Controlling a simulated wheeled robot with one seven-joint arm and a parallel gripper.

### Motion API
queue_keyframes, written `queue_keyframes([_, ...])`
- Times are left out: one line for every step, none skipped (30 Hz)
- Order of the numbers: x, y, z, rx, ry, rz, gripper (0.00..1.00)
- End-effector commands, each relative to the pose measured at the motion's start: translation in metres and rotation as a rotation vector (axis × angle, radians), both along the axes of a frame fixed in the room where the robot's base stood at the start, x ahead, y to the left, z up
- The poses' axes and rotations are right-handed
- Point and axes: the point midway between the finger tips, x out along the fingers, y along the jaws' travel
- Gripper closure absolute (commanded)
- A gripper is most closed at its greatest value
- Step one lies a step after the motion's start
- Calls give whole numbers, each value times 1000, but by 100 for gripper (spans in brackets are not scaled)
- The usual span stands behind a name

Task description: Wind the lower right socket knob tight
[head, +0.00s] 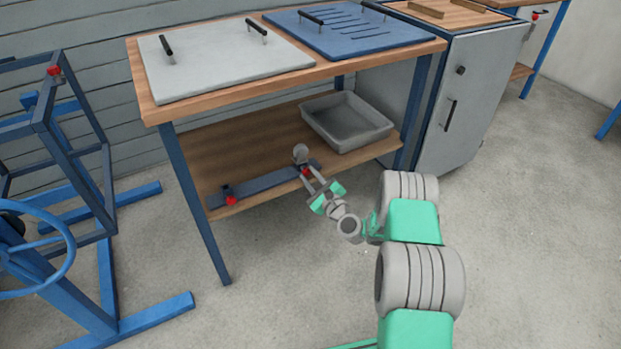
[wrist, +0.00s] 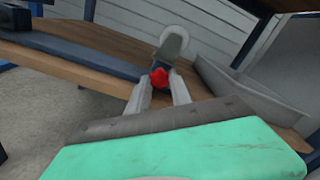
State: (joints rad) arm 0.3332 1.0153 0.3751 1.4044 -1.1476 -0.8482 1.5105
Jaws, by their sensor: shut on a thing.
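The lower right socket knob (head: 306,172) is small and red, at the right end of a dark blue bar (head: 262,184) on the table's lower shelf. My gripper (head: 310,178) reaches it from the front right, with its two pale fingers on either side of the knob. In the wrist view the same red knob (wrist: 159,78) sits between the fingertips (wrist: 160,88), and the gripper is shut on it. The fingers cover part of its sides. How far the knob is turned cannot be told.
Another red knob (head: 231,201) is at the bar's left end. A pale round piece (head: 300,152) stands just behind the held knob. A grey tray (head: 345,122) is to the right on the shelf (head: 240,142). The tabletop edge (head: 290,85) overhangs the shelf. The floor in front is clear.

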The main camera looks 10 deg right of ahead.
Motion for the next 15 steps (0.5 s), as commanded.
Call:
queue_keyframes([1,0,1,-12,-6,1,100])
queue_keyframes([1,0,1,-19,-8,1,100])
queue_keyframes([1,0,1,-24,-10,1,100])
queue_keyframes([1,0,1,-27,-11,1,100])
queue_keyframes([1,0,1,-30,-11,1,100])
queue_keyframes([1,0,1,-34,-13,1,100])
queue_keyframes([1,0,1,-35,-13,1,100])
queue_keyframes([1,0,1,-36,-13,1,100])
queue_keyframes([1,0,1,-37,-14,1,100])
queue_keyframes([1,0,1,-37,-14,1,100])
queue_keyframes([1,0,1,-37,-14,1,100])
queue_keyframes([1,0,1,-37,-14,1,100])
queue_keyframes([1,0,1,-37,-14,1,100])
queue_keyframes([1,0,1,-37,-14,1,100])
queue_keyframes([1,0,1,-37,-14,1,100])
